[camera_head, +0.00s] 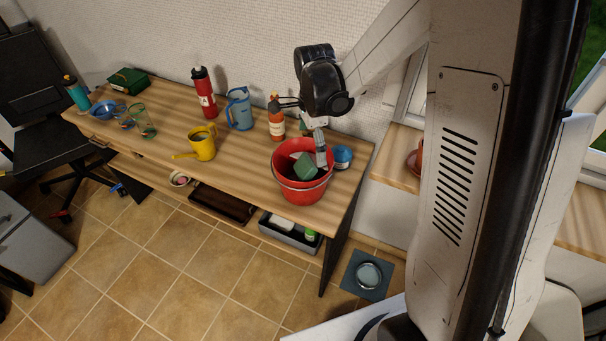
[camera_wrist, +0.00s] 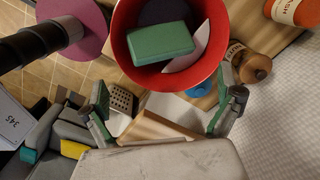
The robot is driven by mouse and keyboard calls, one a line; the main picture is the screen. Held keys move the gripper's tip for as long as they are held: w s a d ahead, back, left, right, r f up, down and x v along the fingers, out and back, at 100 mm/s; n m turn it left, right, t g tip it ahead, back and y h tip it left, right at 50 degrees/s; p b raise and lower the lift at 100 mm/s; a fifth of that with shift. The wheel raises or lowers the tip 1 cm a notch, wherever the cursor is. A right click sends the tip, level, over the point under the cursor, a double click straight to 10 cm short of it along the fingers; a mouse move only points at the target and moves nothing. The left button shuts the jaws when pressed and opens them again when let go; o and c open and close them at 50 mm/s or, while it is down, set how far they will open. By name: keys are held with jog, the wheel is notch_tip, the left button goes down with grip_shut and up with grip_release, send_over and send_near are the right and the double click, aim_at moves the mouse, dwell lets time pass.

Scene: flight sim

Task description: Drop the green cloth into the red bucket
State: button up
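The red bucket (camera_head: 300,190) stands at the right end of the wooden table, and its open mouth fills the top of the wrist view (camera_wrist: 122,55). A green block-shaped item, which looks like the folded green cloth (camera_head: 305,167), lies inside it, beside something pale. In the wrist view the green item (camera_wrist: 160,44) is clear of my fingers. My gripper (camera_head: 320,152) is above the right rim of the bucket, partly hidden by my wrist. In the wrist view my gripper (camera_wrist: 165,82) has its two fingers wide apart, with nothing held between them.
A yellow watering can (camera_head: 201,146), an orange-red bottle (camera_head: 276,120), a blue pitcher (camera_head: 239,110) and a blue round item (camera_head: 342,156) stand near the bucket. A red bottle (camera_head: 204,95) and a green box (camera_head: 128,80) are farther left. The table front is partly clear.

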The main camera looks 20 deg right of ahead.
jog(key=shift+r, duration=0.1)
notch_tip(320, 180, up, 12)
dwell(0.7)
dwell(0.3)
jog(key=s+a+f+n+t+b, duration=0.1)
jog(key=s+n+t+b, duration=0.6)
jog(key=s+n, duration=1)
jog(key=shift+s+a+f+n, duration=0.2)
jog(key=shift+s+a+n, duration=0.2)
jog(key=shift+s, duration=1.15)
